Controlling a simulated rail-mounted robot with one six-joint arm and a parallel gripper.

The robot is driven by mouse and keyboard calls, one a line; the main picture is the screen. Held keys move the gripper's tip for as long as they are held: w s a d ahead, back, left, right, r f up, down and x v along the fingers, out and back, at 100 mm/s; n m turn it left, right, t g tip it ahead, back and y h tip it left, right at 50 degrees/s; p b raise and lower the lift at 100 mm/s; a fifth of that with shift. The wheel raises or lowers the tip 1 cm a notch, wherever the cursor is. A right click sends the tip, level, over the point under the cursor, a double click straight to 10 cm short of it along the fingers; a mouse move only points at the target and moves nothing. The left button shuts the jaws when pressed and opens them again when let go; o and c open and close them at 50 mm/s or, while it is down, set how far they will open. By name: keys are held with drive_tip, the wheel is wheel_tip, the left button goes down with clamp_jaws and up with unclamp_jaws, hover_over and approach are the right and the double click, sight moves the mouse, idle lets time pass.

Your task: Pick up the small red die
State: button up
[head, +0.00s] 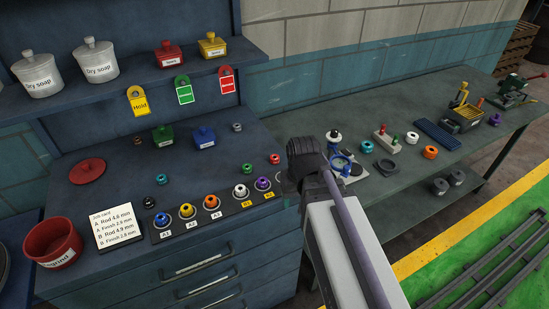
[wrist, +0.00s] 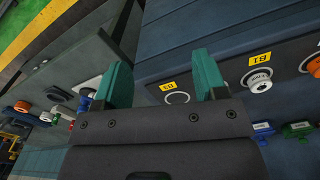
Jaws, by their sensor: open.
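A small red die (head: 274,158) stands on the cabinet top in the head view, just left of my dark wrist. It stands to the right of a green die (head: 247,169) and behind the purple die (head: 262,184). I cannot make out the red die in the wrist view; the gripper body may cover it. My gripper (wrist: 161,60) is open, with two teal fingers well apart and nothing seen between them. The fingers point over the cabinet's front right edge, by the label strip. In the head view my arm hides the fingers.
A strip of labelled seats runs along the cabinet front; a white die (head: 240,190) sits at B1. Green (head: 163,137) and blue (head: 204,138) boxes stand behind. The bench (head: 430,180) to the right carries several dies and tools. A shelf overhangs the back.

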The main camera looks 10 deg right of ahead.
drive_tip(key=w+d+r+m+y+p, duration=0.25)
drive_tip(key=w+m, duration=0.25)
drive_tip(key=w, duration=0.7)
drive_tip(key=m+t+y, duration=0.1)
drive_tip(key=m+y, duration=0.1)
drive_tip(key=m, duration=1.4)
approach(275, 157)
drive_tip(key=b+x, duration=0.4)
drive_tip(key=b, duration=0.1)
drive_tip(key=shift+s, duration=0.1)
drive_tip(key=shift+a+f, duration=0.15)
drive_tip(key=shift+f, duration=0.05)
drive_tip(key=shift+r, duration=0.15)
drive_tip(key=b+x, duration=0.5)
drive_tip(key=shift+f, duration=0.25)
drive_tip(key=shift+r, duration=0.25)
drive_tip(key=shift+c, duration=0.8)
drive_tip(key=c, duration=0.9)
